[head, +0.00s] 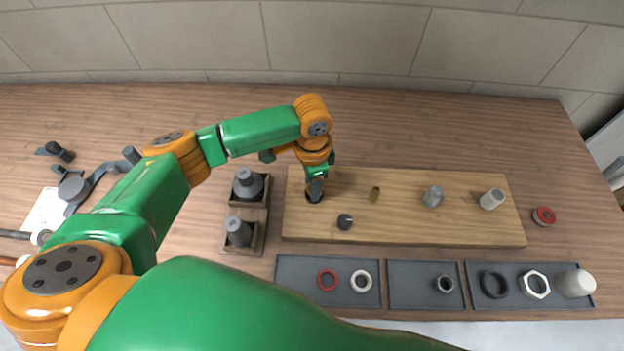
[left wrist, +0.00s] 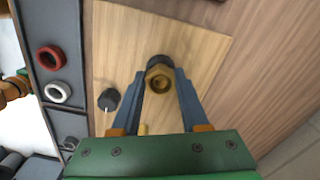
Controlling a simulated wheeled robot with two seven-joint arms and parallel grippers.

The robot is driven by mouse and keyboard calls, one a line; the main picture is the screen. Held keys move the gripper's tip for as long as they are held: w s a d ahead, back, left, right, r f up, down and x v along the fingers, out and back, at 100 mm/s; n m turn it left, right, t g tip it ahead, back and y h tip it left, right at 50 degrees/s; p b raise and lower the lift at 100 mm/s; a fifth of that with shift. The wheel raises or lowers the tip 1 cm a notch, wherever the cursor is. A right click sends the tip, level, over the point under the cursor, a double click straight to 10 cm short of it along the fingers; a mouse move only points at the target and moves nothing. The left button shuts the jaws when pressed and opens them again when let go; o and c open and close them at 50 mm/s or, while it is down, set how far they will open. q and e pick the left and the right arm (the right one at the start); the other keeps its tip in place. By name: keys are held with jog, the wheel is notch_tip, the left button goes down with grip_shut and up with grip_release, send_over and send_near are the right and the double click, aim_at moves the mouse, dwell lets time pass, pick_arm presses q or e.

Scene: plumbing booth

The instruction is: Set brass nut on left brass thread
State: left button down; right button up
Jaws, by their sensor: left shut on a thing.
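My left gripper (head: 315,186) points down at the left end of the wooden board (head: 455,232). In the left wrist view its two fingers (left wrist: 160,88) are shut on the brass nut (left wrist: 159,78), a hexagonal ring with an open hole. A dark round collar (left wrist: 158,61) shows just behind the nut on the board. The left brass thread is hidden by the nut and fingers, so I cannot tell whether the nut touches it. Another small brass stub (head: 374,194) stands farther right on the board. My right gripper is not in view.
A black knob (head: 345,221) sits on the board's front part. Grey (head: 433,196) and white (head: 492,199) pipe stubs stand to the right. Grey trays (head: 318,297) with rings line the front edge. A wooden holder with dark fittings (head: 239,232) stands left of the board.

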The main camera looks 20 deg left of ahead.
pick_arm(q)
jog(key=shift+f+m+p, duration=0.1)
jog(key=shift+m+p, duration=0.45)
jog(key=shift+m, duration=1.25)
grip_release()
notch_tip(320, 180, up, 3)
jog(key=p, duration=0.3)
jog(key=shift+p, duration=0.3)
jog(key=shift+r+b, duration=0.25)
jog(key=shift+b, duration=0.05)
jog(key=shift+r, duration=0.75)
